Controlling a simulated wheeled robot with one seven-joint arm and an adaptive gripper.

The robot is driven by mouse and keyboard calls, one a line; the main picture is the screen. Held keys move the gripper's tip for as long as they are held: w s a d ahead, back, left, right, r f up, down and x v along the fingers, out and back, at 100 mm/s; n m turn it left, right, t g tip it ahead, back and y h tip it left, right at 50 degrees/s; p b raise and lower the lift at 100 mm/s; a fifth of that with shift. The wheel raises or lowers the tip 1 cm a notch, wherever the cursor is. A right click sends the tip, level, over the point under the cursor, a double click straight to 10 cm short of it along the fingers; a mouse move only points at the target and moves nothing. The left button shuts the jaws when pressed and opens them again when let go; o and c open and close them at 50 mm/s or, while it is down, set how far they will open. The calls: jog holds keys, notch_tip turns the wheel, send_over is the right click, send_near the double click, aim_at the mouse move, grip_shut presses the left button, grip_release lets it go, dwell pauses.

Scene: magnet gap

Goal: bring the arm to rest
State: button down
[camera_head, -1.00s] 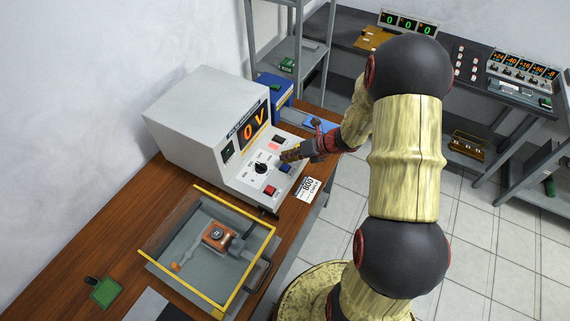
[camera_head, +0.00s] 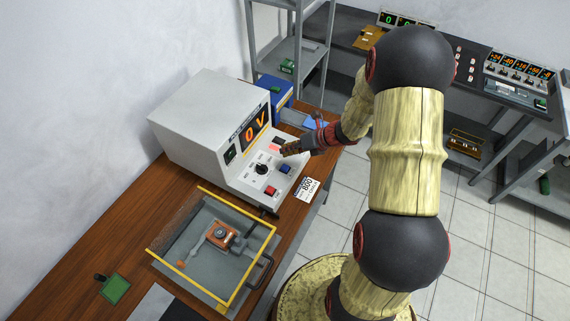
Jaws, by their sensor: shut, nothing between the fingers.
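My arm (camera_head: 405,150) reaches up in front of me, then bends back and left toward the bench. My gripper (camera_head: 287,151) is shut and empty. In the picture it overlaps the front panel of the grey power supply (camera_head: 190,115), close to its knob and buttons. I cannot tell whether the fingertips touch the panel. The display (camera_head: 256,129) on that unit reads 0 V in orange. Part of the gripper and wrist is small and dark, so the fingers are hard to make out.
A yellow-edged clear box (camera_head: 245,285) with an orange part inside stands on the wooden bench (camera_head: 130,240). A green block (camera_head: 114,289) lies left of it. A grey shelf (camera_head: 325,65) stands behind, and a dark table (camera_head: 345,30) at the back right. Tiled floor (camera_head: 480,240) is open at right.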

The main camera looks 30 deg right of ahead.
jog(key=shift+f, duration=0.1)
dwell(0.7)
jog(key=shift+n, duration=0.5)
jog(key=s+a+r+n+g+b, duration=0.1)
jog(key=s+a+r+n+g, duration=0.2)
jog(key=s+n, duration=0.55)
jog(key=s+a+r+n+g, duration=0.2)
jog(key=s+a+n, duration=0.3)
jog(key=n, duration=0.6)
jog(key=s+a+r+n+t+h+b, duration=0.1)
jog(key=s+a+r+n+h+b, duration=0.1)
jog(key=s+r+n, duration=0.4)
jog(key=s+a+r+n+t+h+b, duration=0.2)
jog(key=s+r+n, duration=0.4)
jog(key=r+n, duration=0.4)
notch_tip(320, 180, up, 2)
jog(key=shift+r+n+h+b, duration=0.1)
jog(key=shift+n+h+b, duration=0.25)
jog(key=shift+h, duration=0.55)
jog(key=shift+s, duration=0.15)
